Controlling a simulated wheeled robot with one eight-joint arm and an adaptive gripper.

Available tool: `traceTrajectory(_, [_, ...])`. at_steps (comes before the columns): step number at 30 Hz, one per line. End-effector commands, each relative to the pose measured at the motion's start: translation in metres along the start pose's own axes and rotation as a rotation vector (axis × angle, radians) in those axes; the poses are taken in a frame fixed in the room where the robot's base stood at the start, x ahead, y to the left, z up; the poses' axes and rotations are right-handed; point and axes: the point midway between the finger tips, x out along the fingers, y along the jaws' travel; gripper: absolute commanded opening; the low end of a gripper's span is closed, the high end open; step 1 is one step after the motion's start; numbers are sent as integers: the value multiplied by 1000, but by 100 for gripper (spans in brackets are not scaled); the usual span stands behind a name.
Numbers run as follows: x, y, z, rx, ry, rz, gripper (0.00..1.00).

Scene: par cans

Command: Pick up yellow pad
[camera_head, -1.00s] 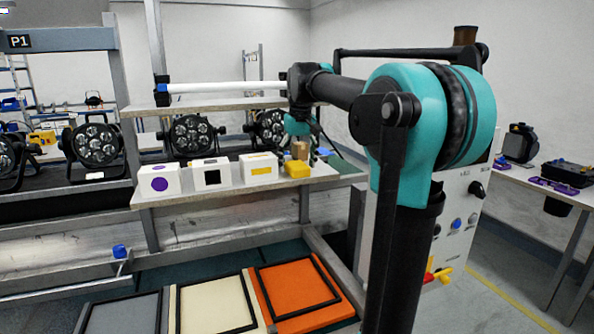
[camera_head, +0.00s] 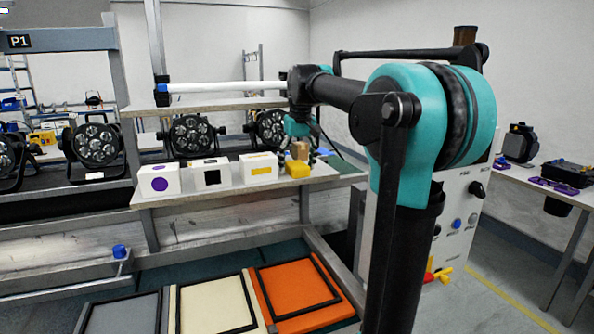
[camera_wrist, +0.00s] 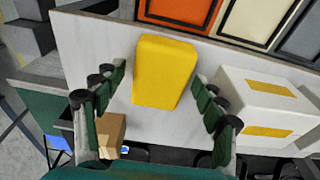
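The yellow pad (camera_wrist: 164,72) is a small yellow block lying on the pale shelf. In the head view the yellow pad (camera_head: 298,169) is at the shelf's right part. My gripper (camera_wrist: 160,88) is open, with one finger on each side of the pad in the wrist view and a visible gap to both sides. In the head view my gripper (camera_head: 303,150) hangs just above and behind the pad, partly hidden by my arm. A brown block (camera_wrist: 110,132) stands beside the pad, close to the left finger.
A white box with a yellow mark (camera_wrist: 268,105) stands right of the gripper in the wrist view. Boxes with a black square (camera_head: 212,177) and a purple dot (camera_head: 159,184) stand farther left. The shelf (camera_head: 225,198) has a bare front strip. Framed orange (camera_head: 300,290) and cream trays lie below.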

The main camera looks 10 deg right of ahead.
Motion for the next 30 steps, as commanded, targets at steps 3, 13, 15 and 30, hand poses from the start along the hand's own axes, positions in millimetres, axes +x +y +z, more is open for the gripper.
traceTrajectory(3, [0, 0, 0, 0, 0, 0, 52])
traceTrajectory(13, [0, 0, 0, 0, 0, 0, 31])
traceTrajectory(15, [0, 0, 0, 0, 0, 0, 31])
traceTrajectory(30, [-60, 0, -9, 0, 0, 0, 31])
